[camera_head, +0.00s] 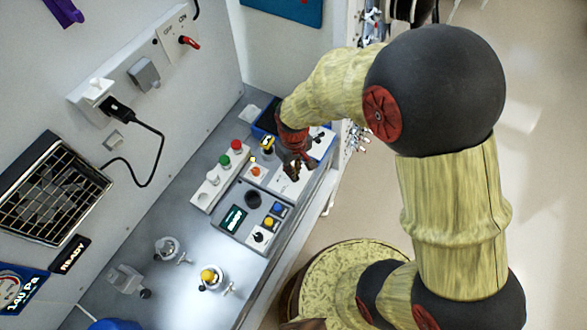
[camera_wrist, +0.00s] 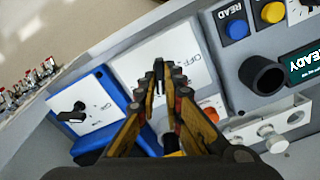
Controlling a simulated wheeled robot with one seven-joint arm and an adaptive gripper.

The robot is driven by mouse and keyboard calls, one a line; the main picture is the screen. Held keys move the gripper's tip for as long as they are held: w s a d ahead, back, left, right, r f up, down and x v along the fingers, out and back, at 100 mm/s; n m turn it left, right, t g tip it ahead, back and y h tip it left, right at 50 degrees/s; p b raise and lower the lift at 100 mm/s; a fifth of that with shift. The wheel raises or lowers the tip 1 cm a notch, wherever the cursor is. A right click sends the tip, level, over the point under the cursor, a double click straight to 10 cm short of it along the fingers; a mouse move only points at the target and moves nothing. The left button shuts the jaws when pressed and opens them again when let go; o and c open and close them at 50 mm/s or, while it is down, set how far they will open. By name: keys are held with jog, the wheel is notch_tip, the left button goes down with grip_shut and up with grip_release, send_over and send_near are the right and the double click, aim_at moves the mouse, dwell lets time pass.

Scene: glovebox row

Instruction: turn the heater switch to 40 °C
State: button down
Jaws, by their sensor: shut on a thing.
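A white switch plate (camera_wrist: 190,45) lies under my gripper in the wrist view, with "OFF" printed near its edge. In the head view this white plate (camera_head: 288,188) lies on the bench near its right edge. My gripper (camera_head: 296,174) reaches down over it; the fingertips (camera_wrist: 160,72) are close together at the plate's middle, shut on the switch knob. The fingers mostly hide the knob, so its pointing direction cannot be told. No 40 °C mark is readable.
A white plate with a black knob (camera_wrist: 72,113) sits beside, on a blue box (camera_wrist: 108,88). A grey panel (camera_head: 231,236) carries blue and yellow buttons, a dark round socket and a display. A strip with green and red buttons (camera_head: 222,172) stands left. The bench edge is close.

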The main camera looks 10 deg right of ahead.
dwell(0.3)
jog(key=c, duration=1.9)
grip_release()
notch_tip(320, 180, up, 12)
jog(key=s+d+r+m+t+b, duration=0.1)
jog(key=s+d+r+t+b, duration=0.1)
jog(key=s+d+r, duration=0.1)
jog(key=s+d+r+m+t+b, duration=0.1)
jog(key=s+d+r+m+b, duration=0.1)
jog(key=s+d, duration=0.3)
jog(key=s+d+r+m+t+b, duration=0.2)
jog(key=s+d+r+b, duration=0.1)
jog(key=s+r+b, duration=0.1)
jog(key=shift+s+d+r+t, duration=0.3)
jog(key=shift+d+r, duration=0.1)
jog(key=shift+r, duration=0.15)
